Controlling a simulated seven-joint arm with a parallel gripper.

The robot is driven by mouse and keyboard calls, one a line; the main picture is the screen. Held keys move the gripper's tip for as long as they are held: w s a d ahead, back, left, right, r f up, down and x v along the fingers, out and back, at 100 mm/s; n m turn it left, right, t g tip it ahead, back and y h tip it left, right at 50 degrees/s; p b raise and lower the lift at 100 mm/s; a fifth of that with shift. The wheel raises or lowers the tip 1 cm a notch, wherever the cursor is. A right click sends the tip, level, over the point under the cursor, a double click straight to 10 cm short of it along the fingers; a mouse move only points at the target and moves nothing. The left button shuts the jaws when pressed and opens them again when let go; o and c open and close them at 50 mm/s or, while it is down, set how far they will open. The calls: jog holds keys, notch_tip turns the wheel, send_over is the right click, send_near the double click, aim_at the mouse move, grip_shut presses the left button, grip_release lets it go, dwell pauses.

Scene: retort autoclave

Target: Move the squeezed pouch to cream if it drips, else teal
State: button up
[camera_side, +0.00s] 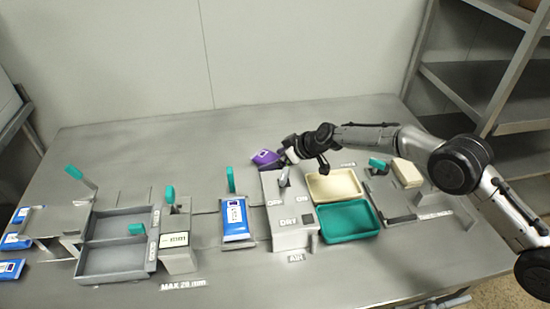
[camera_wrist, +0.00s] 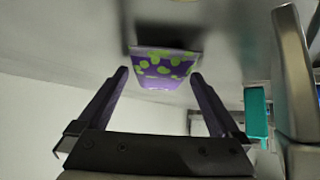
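A purple pouch with green spots (camera_wrist: 163,66) is at the tips of my gripper (camera_wrist: 160,74) in the wrist view. The two fingers stand wide apart on either side of it; whether they press on it cannot be made out. In the side view the purple pouch (camera_side: 266,158) is left of my gripper (camera_side: 291,153), behind the grey box marked DRY (camera_side: 291,236). The pouch's underside is hidden, and no drip can be made out. The cream tray (camera_side: 336,184) and teal tray (camera_side: 347,221) are right of the box and look empty.
A blue-and-white pouch (camera_side: 235,217) lies on a plate left of the DRY box. Grey bins (camera_side: 116,262) and teal-handled fixtures (camera_side: 170,195) stand further left. A cream block (camera_side: 406,173) is right of the trays. The table's front strip is mostly clear.

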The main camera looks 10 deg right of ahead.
jog(key=shift+r, duration=0.1)
jog(key=shift+s+d+r, duration=0.2)
jog(key=shift+d+r, duration=0.05)
jog(key=shift+r, duration=0.2)
jog(key=v, duration=1.1)
